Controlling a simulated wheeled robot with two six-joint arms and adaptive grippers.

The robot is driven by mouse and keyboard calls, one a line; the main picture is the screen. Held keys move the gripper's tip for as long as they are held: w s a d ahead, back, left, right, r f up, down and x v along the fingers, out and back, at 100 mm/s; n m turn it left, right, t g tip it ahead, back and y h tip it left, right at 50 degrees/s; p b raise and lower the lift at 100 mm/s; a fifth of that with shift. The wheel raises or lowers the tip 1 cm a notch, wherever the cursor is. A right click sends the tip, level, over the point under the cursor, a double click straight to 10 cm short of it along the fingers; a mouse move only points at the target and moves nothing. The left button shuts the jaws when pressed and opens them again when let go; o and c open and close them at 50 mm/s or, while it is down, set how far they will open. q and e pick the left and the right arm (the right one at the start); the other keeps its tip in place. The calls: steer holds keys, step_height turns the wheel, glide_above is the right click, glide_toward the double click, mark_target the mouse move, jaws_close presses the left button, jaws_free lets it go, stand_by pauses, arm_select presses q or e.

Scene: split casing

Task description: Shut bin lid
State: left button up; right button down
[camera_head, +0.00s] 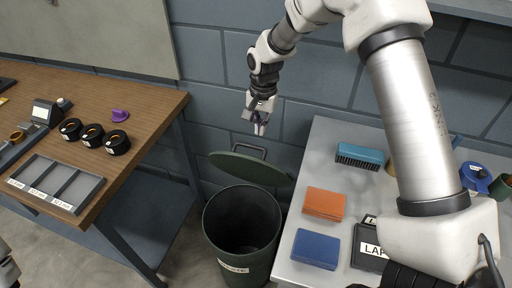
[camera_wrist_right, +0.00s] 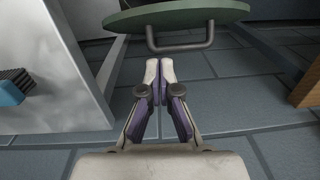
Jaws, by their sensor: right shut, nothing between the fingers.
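The dark green bin (camera_head: 242,226) stands on the floor between the two tables, and its mouth is uncovered. Its round green lid (camera_head: 250,169) is tilted up at the back of the rim, with a grey bar handle (camera_head: 249,150) at its far edge. In the right wrist view the lid (camera_wrist_right: 178,14) and its handle (camera_wrist_right: 180,42) show just beyond my fingertips. My right gripper (camera_head: 260,130) points down above the handle, shut and empty, apart from it as far as I can see. At the lower left edge of the head view a small part of my left arm shows; its fingers are not visible.
A wooden table (camera_head: 130,92) at left holds black tape rolls (camera_head: 92,136), a purple object (camera_head: 120,115) and a divided tray (camera_head: 55,185). A grey table (camera_head: 318,165) at right holds a blue brush (camera_head: 359,156), an orange block (camera_head: 324,203) and a blue block (camera_head: 316,249). A block wall stands behind the bin.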

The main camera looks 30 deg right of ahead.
mark_target(252, 163)
steer(key=f, duration=0.2)
steer(key=a+f, duration=0.1)
steer(key=f, duration=0.1)
steer(key=s+f+p, duration=0.1)
steer(key=shift+a+f, duration=0.35)
steer(key=shift+f, duration=0.05)
steer(key=shift+s+a+f, duration=0.3)
steer(key=shift+a, duration=0.1)
steer(key=shift+d+f, duration=0.1)
steer(key=shift+w, duration=0.1)
